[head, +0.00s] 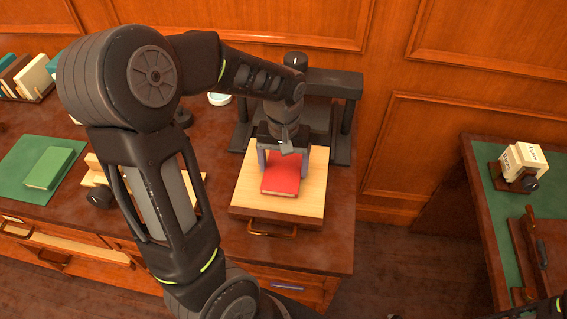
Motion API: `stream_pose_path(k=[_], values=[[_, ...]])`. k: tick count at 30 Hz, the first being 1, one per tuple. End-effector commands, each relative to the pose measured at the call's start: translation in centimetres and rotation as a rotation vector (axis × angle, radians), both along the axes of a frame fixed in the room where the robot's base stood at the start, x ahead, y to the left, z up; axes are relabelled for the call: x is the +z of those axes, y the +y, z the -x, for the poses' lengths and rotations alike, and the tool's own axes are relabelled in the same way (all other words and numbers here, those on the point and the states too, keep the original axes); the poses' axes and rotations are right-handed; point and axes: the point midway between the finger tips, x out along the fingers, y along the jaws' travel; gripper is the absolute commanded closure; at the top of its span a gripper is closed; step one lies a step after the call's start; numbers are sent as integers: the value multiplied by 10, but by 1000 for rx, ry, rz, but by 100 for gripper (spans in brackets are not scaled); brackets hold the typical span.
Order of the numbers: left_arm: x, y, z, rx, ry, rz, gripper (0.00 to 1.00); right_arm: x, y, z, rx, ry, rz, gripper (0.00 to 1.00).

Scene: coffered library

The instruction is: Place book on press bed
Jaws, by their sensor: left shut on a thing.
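The red book (281,178) lies flat over the pale wooden press bed (246,196), near its middle. My left gripper (284,162) comes down from above and is shut on the book, with one finger at each side of its far part. I cannot tell whether the book touches the bed or is just above it. The bed is pulled out in front of the dark press (340,90), with a handle at its near edge. My arm hides part of the press. My right gripper is not in view.
A green book (49,168) lies on a green mat (22,188) at the left. Upright books (33,75) stand behind it. Open floor (400,260) lies between the tables.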

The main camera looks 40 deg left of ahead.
Motion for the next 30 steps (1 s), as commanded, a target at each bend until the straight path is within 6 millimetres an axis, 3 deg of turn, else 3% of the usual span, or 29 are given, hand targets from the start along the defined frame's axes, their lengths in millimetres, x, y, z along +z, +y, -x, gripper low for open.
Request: stream_pose_path(k=[11, 12, 18, 30], values=[[-5, 0, 0, 0, -1, 0, 64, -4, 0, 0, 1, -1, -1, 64], [-3, 0, 0, 0, -1, 0, 15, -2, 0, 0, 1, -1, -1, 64], [-3, 0, 0, 0, -1, 0, 0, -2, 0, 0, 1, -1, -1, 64], [5, 0, -1, 0, -3, -1, 0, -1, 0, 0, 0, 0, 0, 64]])
